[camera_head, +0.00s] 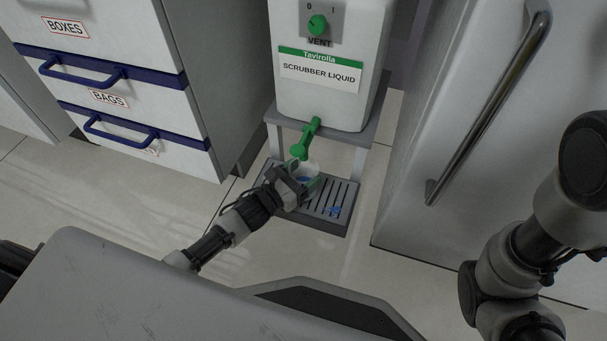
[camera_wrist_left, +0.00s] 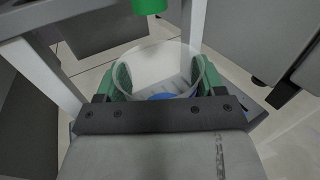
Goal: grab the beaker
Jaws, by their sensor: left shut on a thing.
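The clear beaker (camera_head: 309,170) is over the dark slatted drip tray (camera_head: 325,222), below the green tap (camera_head: 303,143) of the scrubber liquid tank. My left gripper (camera_head: 304,183) is shut on the beaker. In the left wrist view the beaker (camera_wrist_left: 165,65) is between the green finger pads of my left gripper (camera_wrist_left: 168,82), with blue at its bottom. The green spout end (camera_wrist_left: 149,6) is above the beaker's far side. I cannot tell whether the beaker touches the tray. My right arm shows at the right edge, but its gripper is out of view.
The white scrubber liquid tank (camera_head: 328,65) stands on a grey stand (camera_head: 357,137), with a green vent knob (camera_head: 318,25). A drawer cabinet (camera_head: 110,85) is at the left. A white door with a metal handle (camera_head: 487,105) is at the right. Blue drops (camera_head: 334,211) lie on the tray.

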